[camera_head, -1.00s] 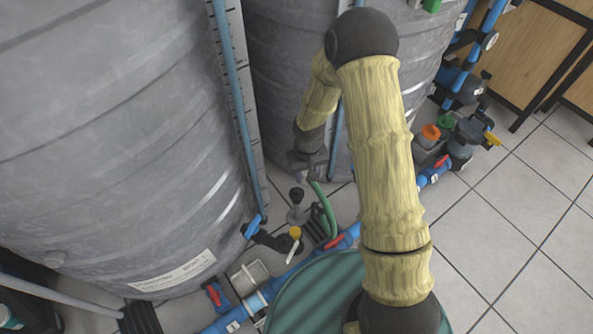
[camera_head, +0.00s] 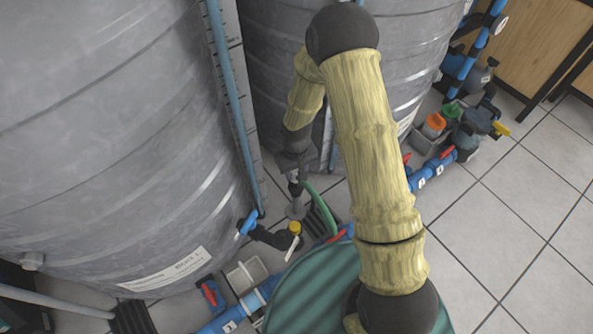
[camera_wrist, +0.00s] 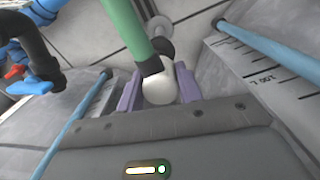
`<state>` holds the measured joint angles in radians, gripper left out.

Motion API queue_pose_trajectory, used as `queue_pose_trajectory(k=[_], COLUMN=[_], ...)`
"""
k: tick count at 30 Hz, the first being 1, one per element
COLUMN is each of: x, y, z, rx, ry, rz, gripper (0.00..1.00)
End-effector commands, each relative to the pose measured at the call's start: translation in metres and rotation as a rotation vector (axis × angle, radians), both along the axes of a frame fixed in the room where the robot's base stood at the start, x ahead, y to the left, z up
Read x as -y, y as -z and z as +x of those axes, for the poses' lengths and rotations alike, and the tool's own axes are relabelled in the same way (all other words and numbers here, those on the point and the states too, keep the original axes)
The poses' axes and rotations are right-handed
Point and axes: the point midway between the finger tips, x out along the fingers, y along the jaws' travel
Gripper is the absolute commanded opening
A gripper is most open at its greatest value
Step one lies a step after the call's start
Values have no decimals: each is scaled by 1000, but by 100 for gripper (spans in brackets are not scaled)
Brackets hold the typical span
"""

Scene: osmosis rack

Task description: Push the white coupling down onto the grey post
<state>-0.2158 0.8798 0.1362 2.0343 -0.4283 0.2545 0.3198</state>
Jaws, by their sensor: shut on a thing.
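In the wrist view, the white coupling (camera_wrist: 158,89) sits between the two purple fingers of my gripper (camera_wrist: 158,92), which is shut on it. A dark fitting on the coupling's side joins a green hose (camera_wrist: 124,25). The grey post (camera_wrist: 160,28) shows just beyond the coupling, its round base on the floor. In the head view, my gripper (camera_head: 293,168) is directly above the grey post (camera_head: 297,207), close to its dark top. The coupling is mostly hidden there. I cannot tell whether coupling and post touch.
Large grey tanks (camera_head: 110,150) stand close on the left and behind. A blue valve with a dark pipe (camera_head: 265,232) and yellow cap is near the post. The green hose (camera_head: 322,205) curves to the right. Floor tiles at far right are clear.

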Motion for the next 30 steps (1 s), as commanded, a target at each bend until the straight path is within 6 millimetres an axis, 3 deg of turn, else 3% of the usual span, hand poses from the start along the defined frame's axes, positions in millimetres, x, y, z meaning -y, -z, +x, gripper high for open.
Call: queue_pose_trajectory(k=[13, 30], x=[1, 1], y=[38, 41], z=[1, 0], rx=[1, 0], ry=[2, 2], rz=[0, 0], gripper=[15, 15])
